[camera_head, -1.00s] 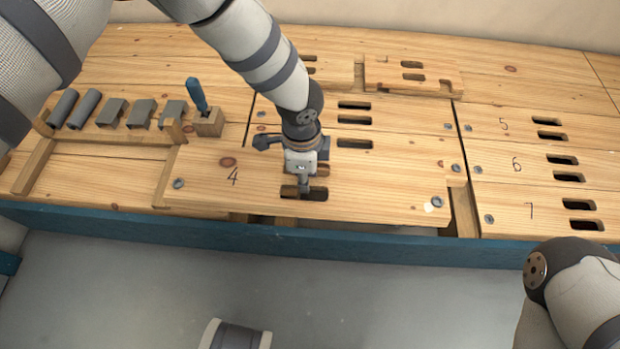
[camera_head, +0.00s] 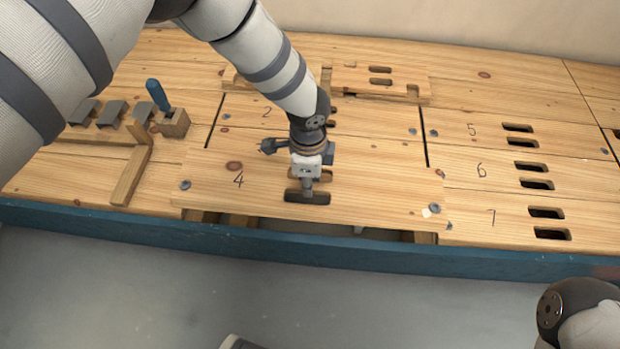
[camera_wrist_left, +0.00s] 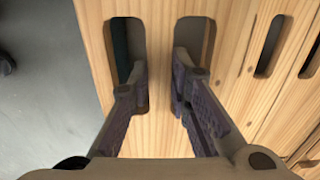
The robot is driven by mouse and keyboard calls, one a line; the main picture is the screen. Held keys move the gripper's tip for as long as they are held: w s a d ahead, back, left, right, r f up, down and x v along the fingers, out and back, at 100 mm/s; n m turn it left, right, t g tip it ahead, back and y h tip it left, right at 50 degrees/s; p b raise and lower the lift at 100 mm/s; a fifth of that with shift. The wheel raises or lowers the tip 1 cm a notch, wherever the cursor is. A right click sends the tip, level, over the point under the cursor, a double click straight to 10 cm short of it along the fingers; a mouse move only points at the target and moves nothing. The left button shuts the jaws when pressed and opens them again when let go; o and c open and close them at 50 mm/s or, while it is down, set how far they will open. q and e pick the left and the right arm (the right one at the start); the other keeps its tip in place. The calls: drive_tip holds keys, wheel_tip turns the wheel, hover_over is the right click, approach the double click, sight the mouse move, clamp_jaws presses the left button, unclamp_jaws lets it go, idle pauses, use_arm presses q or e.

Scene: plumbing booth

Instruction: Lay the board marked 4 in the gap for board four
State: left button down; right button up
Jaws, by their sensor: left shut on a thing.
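The board marked 4 (camera_head: 385,196) is a pale wooden plank with two dark slots, a knot and a bolt at each end. My left gripper (camera_head: 308,190) is shut on the strip between its slots. In the left wrist view the fingers of the left gripper (camera_wrist_left: 160,88) reach into both slots of board 4 (camera_wrist_left: 159,35). The board hangs over the bench's front part. A strip of the gap (camera_head: 330,230) shows below its front edge; the board hides the rest. My right gripper is out of view.
Boards 5 (camera_head: 455,130), 6 (camera_head: 455,170) and 7 (camera_head: 465,215) lie at the right. Board 2 (camera_head: 245,112) lies behind. A loose slotted board (camera_head: 350,82) lies at the back. A blue-handled tool in a wooden block (camera_head: 174,124) stands left, beside a rack rail (camera_head: 130,178).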

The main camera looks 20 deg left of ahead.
use_arm(q)
wheel_tip(320, 180, down, 5)
drive_tip(key=shift+r+b, duration=0.15)
drive_tip(key=shift+b, duration=1.05)
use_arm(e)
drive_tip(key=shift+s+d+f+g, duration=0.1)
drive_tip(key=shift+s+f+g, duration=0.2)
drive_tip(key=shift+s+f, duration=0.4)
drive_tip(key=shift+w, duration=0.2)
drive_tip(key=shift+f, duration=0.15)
use_arm(q)
drive_tip(key=shift+f+b, duration=0.75)
drive_tip(key=shift+f, duration=0.85)
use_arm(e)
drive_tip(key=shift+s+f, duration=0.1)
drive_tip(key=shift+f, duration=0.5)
use_arm(q)
drive_tip(key=shift+f, duration=0.25)
drive_tip(key=c, duration=1.4)
unclamp_jaws()
drive_tip(key=shift+r, duration=0.15)
